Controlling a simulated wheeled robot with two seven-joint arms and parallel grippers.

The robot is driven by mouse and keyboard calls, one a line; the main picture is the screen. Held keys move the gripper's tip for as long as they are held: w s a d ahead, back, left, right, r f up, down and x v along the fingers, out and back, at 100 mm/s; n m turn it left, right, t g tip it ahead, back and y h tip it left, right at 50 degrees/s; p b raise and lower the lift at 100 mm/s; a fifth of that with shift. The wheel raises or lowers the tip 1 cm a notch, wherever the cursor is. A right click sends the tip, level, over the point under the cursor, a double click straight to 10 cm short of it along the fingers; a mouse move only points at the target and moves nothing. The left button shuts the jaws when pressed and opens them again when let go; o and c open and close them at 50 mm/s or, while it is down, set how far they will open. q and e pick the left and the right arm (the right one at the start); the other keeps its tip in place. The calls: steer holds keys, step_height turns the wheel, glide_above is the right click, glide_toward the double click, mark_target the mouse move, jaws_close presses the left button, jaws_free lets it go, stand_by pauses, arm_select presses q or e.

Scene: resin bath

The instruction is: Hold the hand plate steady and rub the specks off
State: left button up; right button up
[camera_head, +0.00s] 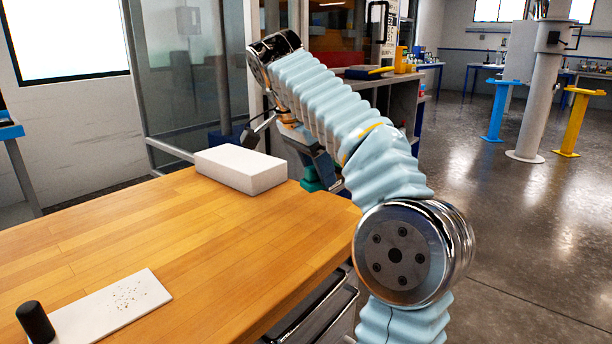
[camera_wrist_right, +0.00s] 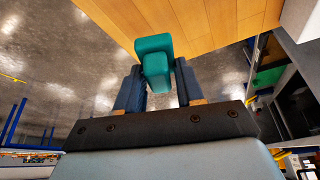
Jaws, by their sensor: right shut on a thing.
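The white hand plate (camera_head: 95,312) lies on the wooden table at the lower left of the head view. A black upright cylinder-shaped handle (camera_head: 35,322) stands at its left end. Small brown specks (camera_head: 128,295) are scattered over its right part. My right gripper (camera_wrist_right: 157,70) is shut on a teal block (camera_wrist_right: 154,56), with one finger on each side. The teal block (camera_head: 311,186) shows partly in the head view, beyond the table's far right edge, mostly hidden by my right arm. The right gripper is far from the plate. My left gripper is not in view.
A white box-shaped block (camera_head: 240,170) sits at the table's far corner, close to my right arm. The wooden table (camera_head: 200,235) is clear between it and the plate. The table edge also shows in the wrist view (camera_wrist_right: 195,25). Open floor lies to the right.

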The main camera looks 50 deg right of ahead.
steer(key=w+a+r+n+t, duration=0.2)
steer(key=w+a+n, duration=0.25)
steer(key=a, duration=0.25)
steer(key=w+a+r+n+t, duration=0.1)
steer(key=w+a+n+t, duration=0.1)
steer(key=w+a+n, duration=0.35)
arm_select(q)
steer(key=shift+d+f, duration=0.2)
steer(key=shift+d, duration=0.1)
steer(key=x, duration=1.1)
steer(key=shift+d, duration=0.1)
arm_select(e)
steer(key=a+r+n+t+y, duration=0.1)
steer(key=a+n, duration=0.4)
steer(key=a, duration=0.5)
steer(key=s+a+r+n+t+y, duration=0.1)
steer(key=a+r+n+y, duration=0.2)
steer(key=a+n, duration=0.3)
steer(key=a, duration=0.5)
steer(key=shift+n, duration=0.3)
steer(key=shift+a, duration=0.1)
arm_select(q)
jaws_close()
